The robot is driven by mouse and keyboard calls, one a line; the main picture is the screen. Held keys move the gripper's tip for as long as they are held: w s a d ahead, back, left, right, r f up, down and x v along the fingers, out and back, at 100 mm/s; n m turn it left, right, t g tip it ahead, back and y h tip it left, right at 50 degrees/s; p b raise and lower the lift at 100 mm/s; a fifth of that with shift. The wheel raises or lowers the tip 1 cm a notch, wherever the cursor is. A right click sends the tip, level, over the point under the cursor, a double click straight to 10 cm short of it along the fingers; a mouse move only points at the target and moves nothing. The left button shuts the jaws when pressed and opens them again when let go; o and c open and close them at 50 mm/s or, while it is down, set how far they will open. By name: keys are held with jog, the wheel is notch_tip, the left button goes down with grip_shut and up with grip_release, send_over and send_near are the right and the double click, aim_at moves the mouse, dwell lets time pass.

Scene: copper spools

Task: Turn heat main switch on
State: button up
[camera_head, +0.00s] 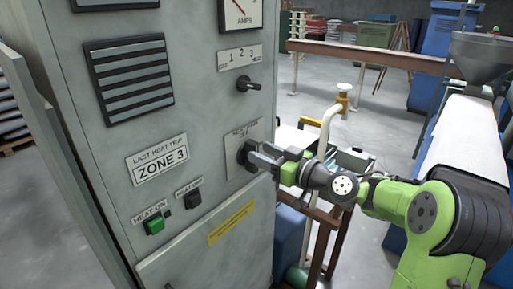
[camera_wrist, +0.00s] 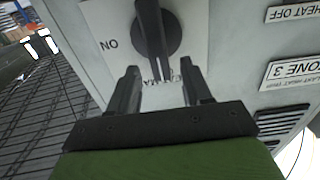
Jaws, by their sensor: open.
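The heat main switch is a black rotary knob with a bar handle on a light plate of the grey cabinet. In the head view the knob (camera_head: 243,152) is mostly covered by my gripper (camera_head: 256,157). In the wrist view, which is upside down, the switch (camera_wrist: 156,32) is at top centre. Its bar runs nearly straight up and down the picture, and the inverted ON label lies to its left. My gripper (camera_wrist: 162,74) is open, with a finger on each side of the bar's lower end. Gaps show on both sides. The inverted title under the bar is partly hidden.
Below are a green HEAT ON button (camera_head: 154,224) and a black HEAT OFF button (camera_head: 194,200), beside the ZONE 3 sign (camera_head: 158,165). A smaller selector (camera_head: 248,86) sits above the switch. A white post (camera_head: 325,130) and a brown frame (camera_head: 331,240) stand right of the cabinet.

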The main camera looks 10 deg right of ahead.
aim_at(256, 150)
jog(key=shift+x, duration=1.55)
grip_shut()
jog(key=shift+d+m, duration=0.1)
jog(key=shift+m, duration=0.3)
jog(key=m, duration=0.2)
jog(key=m+p, duration=0.1)
jog(key=shift+w+d+f+m+p, duration=0.1)
jog(key=shift+w+d+m+p, duration=0.2)
jog(key=shift+m, duration=0.1)
jog(key=shift+w+d+f+m+p, duration=0.2)
jog(key=shift+f+m+p, duration=0.2)
jog(key=shift+m+p, duration=1.35)
jog(key=shift+w+d+f+m+p, duration=0.1)
jog(key=shift+d+f+m+p, duration=0.45)
jog(key=shift+m, duration=2.15)
jog(key=shift+w+a+f+m+p, duration=0.1)
jog(key=shift+f+m+p, duration=0.15)
jog(key=shift+m+p, duration=1.55)
jog(key=shift+f+m+b, duration=0.1)
jog(key=shift+m+b, duration=0.35)
jog(key=shift+m, duration=0.1)
